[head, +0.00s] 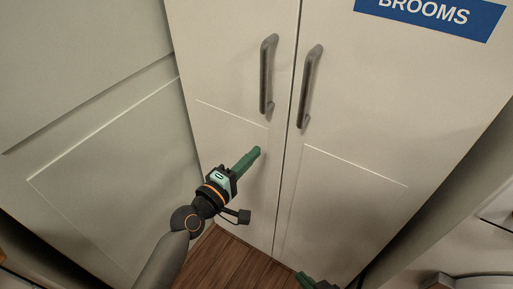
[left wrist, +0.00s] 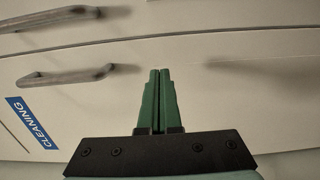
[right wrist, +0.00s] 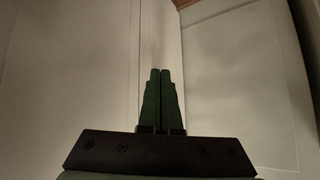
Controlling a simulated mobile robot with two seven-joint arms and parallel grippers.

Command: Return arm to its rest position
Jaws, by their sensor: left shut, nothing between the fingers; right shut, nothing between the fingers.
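My left gripper (head: 256,152) is shut and empty in front of the left cabinet door, below its handle. In the left wrist view its green fingers (left wrist: 159,75) lie together, with the pale doors behind them. My right gripper (head: 303,276) shows only in part at the bottom edge of the head view. In the right wrist view its green fingers (right wrist: 160,75) are together and empty, facing pale panels. Neither gripper touches a handle. Most of my right arm is out of the head view.
The left cabinet door (head: 222,70) and right cabinet door (head: 375,120) are closed, with dark upright handles (head: 267,75) and (head: 309,88). A blue BROOMS label (head: 430,12) is on the right door. A panelled wall (head: 95,140) stands left. Brown wood floor (head: 235,262) lies below.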

